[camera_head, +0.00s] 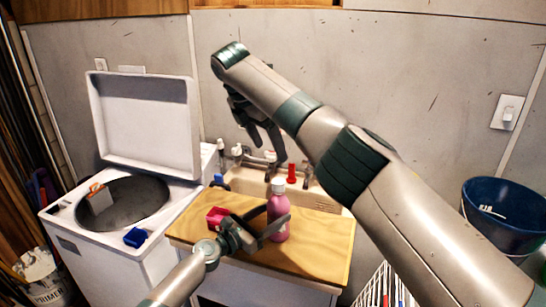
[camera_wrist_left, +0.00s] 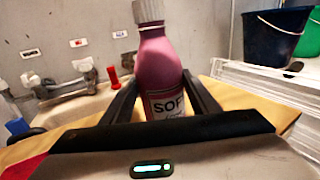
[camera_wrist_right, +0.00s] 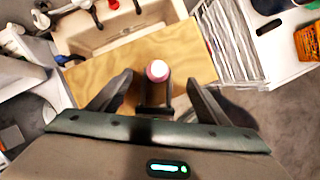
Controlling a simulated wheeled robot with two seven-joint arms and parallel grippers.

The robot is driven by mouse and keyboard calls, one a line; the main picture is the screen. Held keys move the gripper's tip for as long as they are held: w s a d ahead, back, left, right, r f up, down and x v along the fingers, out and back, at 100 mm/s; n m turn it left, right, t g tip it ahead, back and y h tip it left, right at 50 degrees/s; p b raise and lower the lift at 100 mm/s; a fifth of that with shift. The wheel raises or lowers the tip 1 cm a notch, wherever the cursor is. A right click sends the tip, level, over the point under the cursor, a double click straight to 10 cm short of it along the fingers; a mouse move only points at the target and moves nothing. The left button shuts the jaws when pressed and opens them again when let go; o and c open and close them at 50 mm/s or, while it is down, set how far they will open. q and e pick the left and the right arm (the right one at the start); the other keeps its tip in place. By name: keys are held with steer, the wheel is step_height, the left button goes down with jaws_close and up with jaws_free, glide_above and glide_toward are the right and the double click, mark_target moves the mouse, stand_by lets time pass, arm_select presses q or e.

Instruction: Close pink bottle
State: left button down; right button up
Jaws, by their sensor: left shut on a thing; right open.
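The pink bottle (camera_head: 278,218) stands upright on the wooden board. It has a white cap (camera_wrist_left: 148,10) on its neck; I cannot tell how tight. My left gripper (camera_head: 276,215) is shut on the bottle's body, one finger on each side, with the bottle's label showing between them in the left wrist view. My right gripper (camera_head: 268,138) is open and empty, pointing down, above the sink side in the head view. In the right wrist view the bottle top (camera_wrist_right: 158,70) appears between its open fingers, some way below.
The wooden board (camera_head: 325,245) is clear to the right of the bottle. A red object (camera_head: 217,217) lies by my left wrist. Behind are the sink and a red item (camera_head: 291,172). An open washer (camera_head: 145,130) stands left, a blue bucket (camera_head: 500,225) right.

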steer(key=shift+v, duration=2.15)
arm_select(q)
steer(key=c, duration=0.6)
jaws_free()
steer(key=shift+s+a, duration=0.1)
steer(key=shift+s+a, duration=0.35)
steer(key=shift+a, duration=0.1)
steer(key=b+v, duration=0.1)
steer(key=v, duration=1.5)
arm_select(e)
steer(key=shift+f, duration=0.75)
